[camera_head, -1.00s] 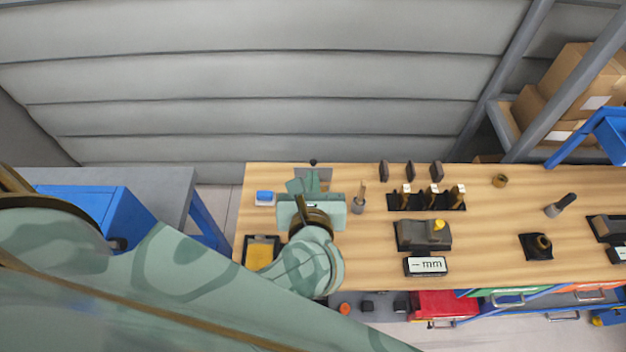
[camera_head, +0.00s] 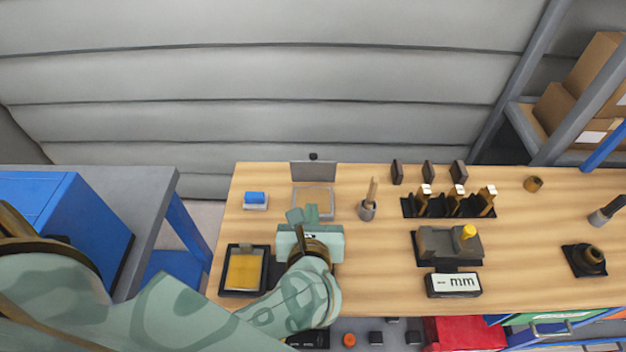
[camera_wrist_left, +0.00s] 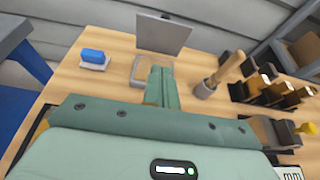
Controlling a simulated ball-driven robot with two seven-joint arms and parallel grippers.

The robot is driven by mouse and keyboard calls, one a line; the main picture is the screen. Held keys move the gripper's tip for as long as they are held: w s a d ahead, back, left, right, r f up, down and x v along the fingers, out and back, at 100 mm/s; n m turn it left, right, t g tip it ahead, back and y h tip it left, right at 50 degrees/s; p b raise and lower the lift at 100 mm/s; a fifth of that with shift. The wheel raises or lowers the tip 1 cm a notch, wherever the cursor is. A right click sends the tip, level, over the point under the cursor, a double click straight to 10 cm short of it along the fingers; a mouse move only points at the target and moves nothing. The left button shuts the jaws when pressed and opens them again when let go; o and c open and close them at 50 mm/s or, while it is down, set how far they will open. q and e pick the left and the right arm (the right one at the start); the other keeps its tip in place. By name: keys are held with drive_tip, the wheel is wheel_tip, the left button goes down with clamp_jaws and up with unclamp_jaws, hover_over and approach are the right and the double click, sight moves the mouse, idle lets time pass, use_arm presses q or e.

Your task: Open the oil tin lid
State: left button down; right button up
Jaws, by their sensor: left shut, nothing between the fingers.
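The oil tin (camera_head: 316,190) is a low, pale square box near the back left of the wooden bench. Its grey lid (camera_head: 314,171) stands raised upright along the back edge, with a dark knob at its top. In the left wrist view the lid (camera_wrist_left: 163,33) also stands up behind the tin (camera_wrist_left: 140,72). My left gripper (camera_head: 303,214) is shut and empty. Its fingertips (camera_wrist_left: 160,82) are at the front of the tin and hide part of it; I cannot tell whether they touch it. My right gripper is not in view.
A blue-topped block (camera_head: 255,199) is left of the tin and a cup with a brush (camera_head: 367,208) is right of it. A black-framed yellow tray (camera_head: 243,271) is in front left. A slotted black rack (camera_head: 448,207) and a gauge (camera_head: 453,284) stand further right.

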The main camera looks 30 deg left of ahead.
use_arm(q)
drive_tip(key=b, duration=0.3)
approach(313, 168)
drive_tip(key=f, duration=0.1)
drive_tip(key=w+f, duration=0.1)
drive_tip(key=a+f, duration=0.1)
drive_tip(key=shift+w+f, duration=0.3)
drive_tip(key=shift+w+a+r, duration=0.2)
drive_tip(key=shift+w+a, duration=0.05)
drive_tip(key=shift+w, duration=0.3)
drive_tip(key=shift+w+a+r, duration=0.25)
drive_tip(key=shift+w, duration=0.35)
drive_tip(key=shift+w+a+r, duration=0.15)
drive_tip(key=shift+w+a, duration=0.2)
drive_tip(key=shift+w, duration=0.3)
drive_tip(key=shift+r, duration=0.1)
